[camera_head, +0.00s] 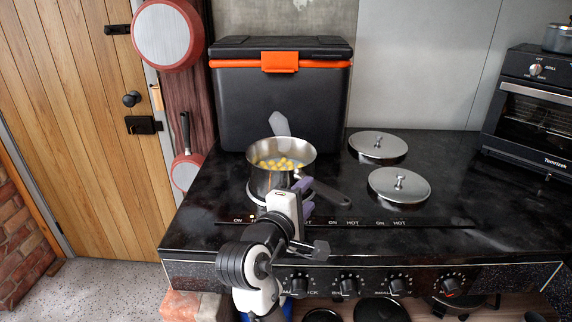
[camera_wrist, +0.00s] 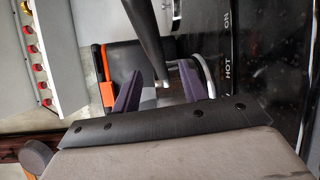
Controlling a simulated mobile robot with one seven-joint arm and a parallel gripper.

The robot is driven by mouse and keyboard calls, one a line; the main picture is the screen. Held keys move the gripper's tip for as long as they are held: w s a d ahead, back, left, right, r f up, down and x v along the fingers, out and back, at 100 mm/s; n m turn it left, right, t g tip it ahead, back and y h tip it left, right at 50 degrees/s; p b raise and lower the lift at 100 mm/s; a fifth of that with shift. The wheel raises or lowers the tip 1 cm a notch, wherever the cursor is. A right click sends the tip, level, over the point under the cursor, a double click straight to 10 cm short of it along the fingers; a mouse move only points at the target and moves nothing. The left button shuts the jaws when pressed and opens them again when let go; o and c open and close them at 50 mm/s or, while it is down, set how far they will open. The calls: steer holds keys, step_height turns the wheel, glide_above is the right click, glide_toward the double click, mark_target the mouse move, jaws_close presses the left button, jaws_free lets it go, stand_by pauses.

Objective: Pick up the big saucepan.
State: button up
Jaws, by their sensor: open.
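A steel saucepan (camera_head: 268,181) stands on the black cooktop, with several yellow pieces inside. Its dark handle (camera_head: 332,195) points toward the front right. My gripper (camera_head: 305,196) is open just in front of the pan, its purple fingers close to the handle's base. In the wrist view, my gripper (camera_wrist: 160,72) has one finger on each side of the dark handle (camera_wrist: 147,38), whose lower end shows between the fingertips. I cannot tell whether either finger touches it. My wrist hides part of the pan's front.
A grey utensil (camera_head: 279,124) shows behind the pan's rim. A black cooler box (camera_head: 275,105) with an orange latch (camera_head: 280,62) stands behind. Two steel lids (camera_head: 378,146) (camera_head: 399,185) lie to the right, and a small oven (camera_head: 535,115) stands far right. Knobs (camera_head: 346,284) line the front.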

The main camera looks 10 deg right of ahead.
mark_target(316, 190)
steer(key=shift+x, duration=0.95)
steer(key=x, duration=0.1)
steer(key=p+x, duration=0.1)
steer(key=x, duration=0.2)
steer(key=shift+s+d+r+p, duration=0.2)
steer(key=shift+s+d+p, duration=0.1)
steer(key=shift+d, duration=0.1)
steer(key=shift+w+d+f, duration=0.15)
steer(key=shift+w+d, duration=0.2)
steer(key=shift+w, duration=0.2)
jaws_close()
